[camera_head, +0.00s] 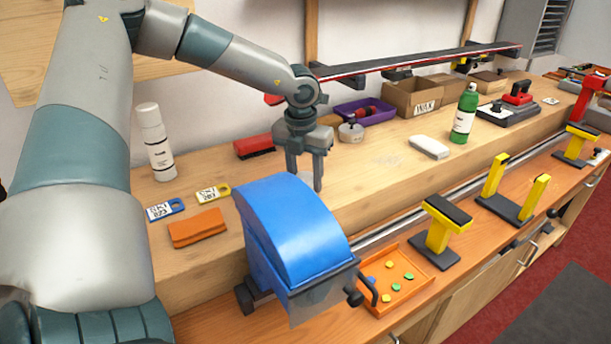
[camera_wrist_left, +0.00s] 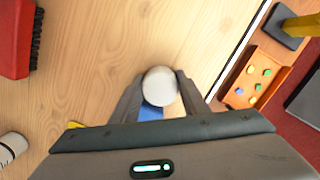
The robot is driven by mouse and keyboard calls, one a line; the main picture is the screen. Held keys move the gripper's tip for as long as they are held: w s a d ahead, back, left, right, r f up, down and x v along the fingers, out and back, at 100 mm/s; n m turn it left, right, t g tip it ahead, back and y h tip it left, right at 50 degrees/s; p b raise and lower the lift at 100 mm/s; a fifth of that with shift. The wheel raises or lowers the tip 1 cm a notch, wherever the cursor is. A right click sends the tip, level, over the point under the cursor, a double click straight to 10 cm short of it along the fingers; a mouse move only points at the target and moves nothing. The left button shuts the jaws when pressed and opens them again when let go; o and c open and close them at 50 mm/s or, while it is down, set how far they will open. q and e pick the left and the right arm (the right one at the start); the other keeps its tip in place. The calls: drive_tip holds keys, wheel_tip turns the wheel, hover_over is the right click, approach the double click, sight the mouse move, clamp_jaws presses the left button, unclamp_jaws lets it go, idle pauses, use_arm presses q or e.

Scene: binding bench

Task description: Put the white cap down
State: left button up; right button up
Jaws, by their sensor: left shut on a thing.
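My left gripper (camera_head: 305,180) is over the wooden bench, just behind the blue curved machine cover. It is shut on the white cap (camera_wrist_left: 160,86), which shows as a round, pale disc between the two fingertips (camera_wrist_left: 158,92) in the left wrist view. In the head view, the fingers and blue cover hide most of the cap. I cannot tell whether the cap touches the bench top. My right gripper is not in view.
The blue cover (camera_head: 295,230) stands close in front of the gripper. A red brush (camera_head: 254,146), a round tub (camera_head: 351,131) and a white block (camera_head: 429,147) lie around it. A white bottle (camera_head: 155,142) stands left. Bare bench (camera_head: 375,165) lies to the gripper's right.

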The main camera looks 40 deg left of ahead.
use_arm(q)
drive_tip(key=shift+f, duration=0.2)
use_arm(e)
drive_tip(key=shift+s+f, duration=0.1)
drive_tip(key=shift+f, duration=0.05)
use_arm(q)
drive_tip(key=o, duration=1)
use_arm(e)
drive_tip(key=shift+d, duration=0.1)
use_arm(q)
drive_tip(key=shift+r, duration=0.25)
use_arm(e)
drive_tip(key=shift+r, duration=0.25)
use_arm(q)
drive_tip(key=shift+r, duration=0.4)
drive_tip(key=r, duration=0.3)
drive_tip(key=s+r+b, duration=0.1)
drive_tip(key=r, duration=0.7)
drive_tip(key=shift+s+d+b, duration=0.2)
drive_tip(key=shift+s+b, duration=0.05)
drive_tip(key=shift+b, duration=0.1)
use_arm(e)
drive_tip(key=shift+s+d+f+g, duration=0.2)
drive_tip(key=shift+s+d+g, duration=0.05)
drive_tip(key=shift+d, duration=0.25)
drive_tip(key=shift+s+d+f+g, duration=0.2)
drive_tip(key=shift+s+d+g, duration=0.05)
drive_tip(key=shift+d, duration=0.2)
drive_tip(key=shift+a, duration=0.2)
